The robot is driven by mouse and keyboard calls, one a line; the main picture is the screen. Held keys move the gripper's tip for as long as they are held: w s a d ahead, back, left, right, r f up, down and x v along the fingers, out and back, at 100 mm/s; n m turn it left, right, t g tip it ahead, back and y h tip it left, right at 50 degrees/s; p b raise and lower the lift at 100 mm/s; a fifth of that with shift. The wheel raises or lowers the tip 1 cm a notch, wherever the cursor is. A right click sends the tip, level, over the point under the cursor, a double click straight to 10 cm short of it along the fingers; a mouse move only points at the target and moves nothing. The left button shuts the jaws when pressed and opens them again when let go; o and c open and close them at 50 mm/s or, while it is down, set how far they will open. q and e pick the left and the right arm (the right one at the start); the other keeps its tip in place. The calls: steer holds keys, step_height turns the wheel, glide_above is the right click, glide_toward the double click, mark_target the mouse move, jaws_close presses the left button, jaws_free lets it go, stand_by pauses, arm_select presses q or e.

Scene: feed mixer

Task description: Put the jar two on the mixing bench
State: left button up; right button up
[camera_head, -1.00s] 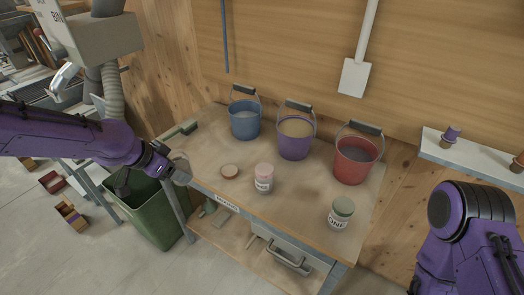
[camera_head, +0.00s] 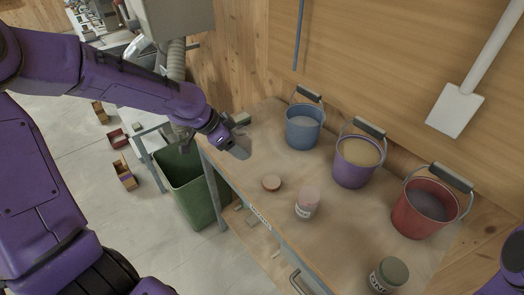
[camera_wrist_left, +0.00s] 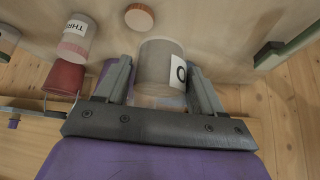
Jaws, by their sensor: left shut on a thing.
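My left gripper (camera_head: 232,143) is over the left end of the mixing bench (camera_head: 235,180). It is shut on a grey jar (camera_wrist_left: 158,64), with one finger on each side. Its white label shows only an "O", so I cannot read the full name. In the head view the jar (camera_head: 241,150) is partly hidden by the gripper. I cannot tell whether it touches the bench top. My right gripper is not in view.
On the bench stand a pink-lidded jar (camera_head: 307,203), a green-lidded jar (camera_head: 389,276), a round lid (camera_head: 271,183), and blue (camera_head: 303,130), purple (camera_head: 353,172) and red (camera_head: 418,216) buckets. A green bin (camera_head: 190,188) stands at the left. Bench space between gripper and lid is clear.

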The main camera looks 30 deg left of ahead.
arm_select(q)
steer(key=shift+w+a+f+p, duration=0.3)
steer(key=shift+w+p, duration=0.2)
steer(key=shift+w, duration=0.1)
steer(key=shift+w+a+f+p, duration=0.3)
steer(key=shift+w+p, duration=0.2)
steer(key=shift+w, duration=0.1)
steer(key=w+a+f, duration=0.1)
steer(key=w+f, duration=0.1)
steer(key=w+a+f+p, duration=0.1)
steer(key=w+f, duration=0.2)
steer(key=w+a+f+p, duration=0.1)
steer(key=w+a+f, duration=0.1)
steer(key=w, duration=0.1)
steer(key=shift+w+f, duration=0.3)
steer(key=shift+f, duration=0.2)
steer(key=f, duration=0.3)
steer(key=shift+w+f, duration=0.3)
steer(key=shift+w, duration=0.05)
steer(key=shift+a, duration=0.1)
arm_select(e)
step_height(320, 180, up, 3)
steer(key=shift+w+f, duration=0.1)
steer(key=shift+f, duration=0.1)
arm_select(q)
steer(key=shift+s, duration=0.1)
